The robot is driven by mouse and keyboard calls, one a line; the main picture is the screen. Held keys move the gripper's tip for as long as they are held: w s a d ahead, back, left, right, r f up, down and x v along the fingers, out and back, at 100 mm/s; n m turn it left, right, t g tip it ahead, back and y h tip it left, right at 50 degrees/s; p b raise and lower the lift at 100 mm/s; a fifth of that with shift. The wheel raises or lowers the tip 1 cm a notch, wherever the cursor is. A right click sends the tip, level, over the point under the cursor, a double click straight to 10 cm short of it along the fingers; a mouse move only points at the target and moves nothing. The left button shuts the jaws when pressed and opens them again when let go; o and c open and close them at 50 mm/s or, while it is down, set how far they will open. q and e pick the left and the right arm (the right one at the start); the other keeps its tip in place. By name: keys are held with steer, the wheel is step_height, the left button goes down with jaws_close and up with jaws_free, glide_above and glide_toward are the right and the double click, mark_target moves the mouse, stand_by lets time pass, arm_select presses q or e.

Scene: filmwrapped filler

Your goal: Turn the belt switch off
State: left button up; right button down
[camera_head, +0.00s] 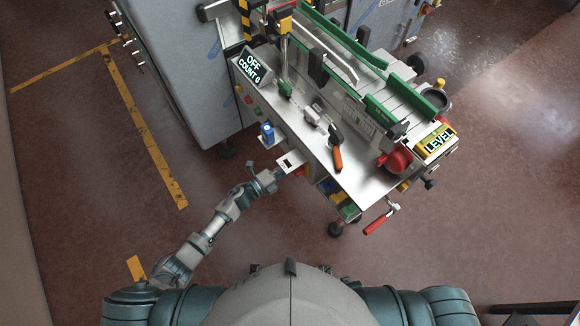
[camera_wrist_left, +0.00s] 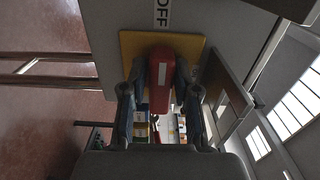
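In the left wrist view a red switch handle (camera_wrist_left: 161,78) stands on a yellow plate (camera_wrist_left: 133,43). The white stripe on the handle lines up with the OFF label (camera_wrist_left: 162,14) above it; part of an ON label shows at the right of the plate. My left gripper (camera_wrist_left: 161,85) straddles the handle, one finger close along each side; whether both fingers press on it is unclear. In the head view my left gripper (camera_head: 270,180) is at the machine's near side, and the switch is mostly hidden there. My right gripper is out of view.
The machine's display (camera_head: 252,69) reads OFF, COUNT 0. A small bracket plate (camera_head: 291,161) juts out beside my left gripper. A blue item (camera_head: 267,133), an orange-handled tool (camera_head: 337,157) and a red-handled crank (camera_head: 377,223) are nearby. The floor at left is clear.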

arm_select(q)
steer(key=shift+o, duration=1)
steer(key=shift+w+f, duration=0.1)
steer(key=shift+f, duration=0.05)
steer(key=v, duration=1.2)
